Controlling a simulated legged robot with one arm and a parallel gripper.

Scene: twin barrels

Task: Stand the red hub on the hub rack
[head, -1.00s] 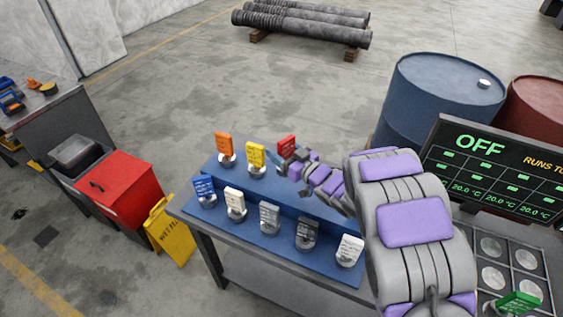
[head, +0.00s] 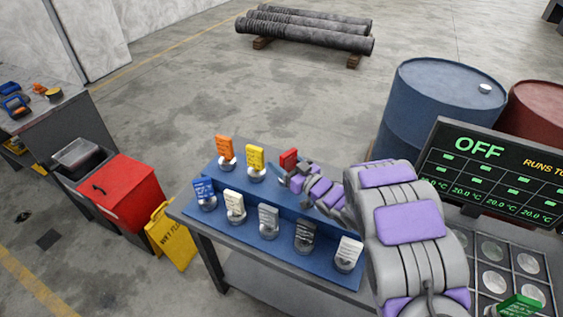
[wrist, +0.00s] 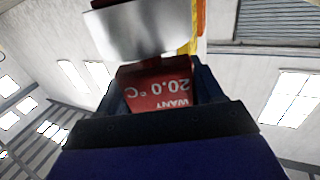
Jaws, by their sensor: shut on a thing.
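The red hub (head: 289,158) is at the back row of the blue two-step hub rack (head: 288,251), just right of the yellow hub (head: 255,157). My gripper (head: 284,174) is shut on it. The wrist view shows its red face (wrist: 158,86) between the jaws, reading "WANT 20.0 °C" upside down, with a silvery round base (wrist: 145,32) beyond. Part of the yellow hub shows behind it. My arm hides the spot under the red hub in the head view, so I cannot tell whether its base touches the rack.
An orange hub (head: 224,150) stands left of the yellow one. Several hubs, blue (head: 203,190) to white (head: 348,252), fill the front row. A green hub (head: 520,307) is at lower right, near an "OFF" display (head: 490,170). Barrels (head: 440,105) stand behind.

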